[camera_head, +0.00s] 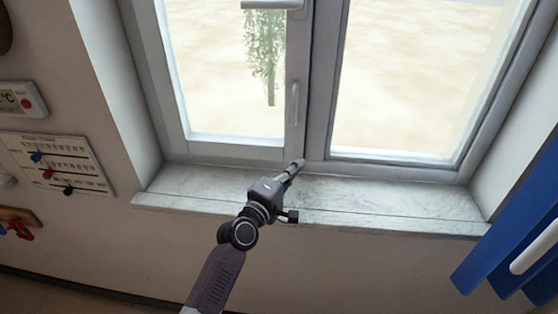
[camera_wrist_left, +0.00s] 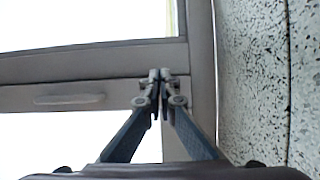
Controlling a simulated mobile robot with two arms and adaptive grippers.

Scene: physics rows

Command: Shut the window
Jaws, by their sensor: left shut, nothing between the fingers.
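The window has a left sash (camera_head: 235,150) and a right pane (camera_head: 400,80) in a grey frame. A pale horizontal bar, perhaps the window handle (camera_head: 272,4), shows at the top edge. A slim vertical grip (camera_head: 295,103) is on the sash's right upright; a similar piece shows in the left wrist view (camera_wrist_left: 68,98). I cannot tell whether the sash is fully closed. My left gripper (camera_head: 299,163) is shut and empty, its tips near the sash's lower right corner. In the left wrist view its fingertips (camera_wrist_left: 160,75) meet in front of the frame; contact is unclear. My right gripper is out of view.
A pale stone sill (camera_head: 390,203) runs below the window, mostly clear. A blue curtain or cloth (camera_head: 515,235) hangs at the right. A calendar board (camera_head: 58,163) and a thermometer display (camera_head: 18,98) are on the left wall.

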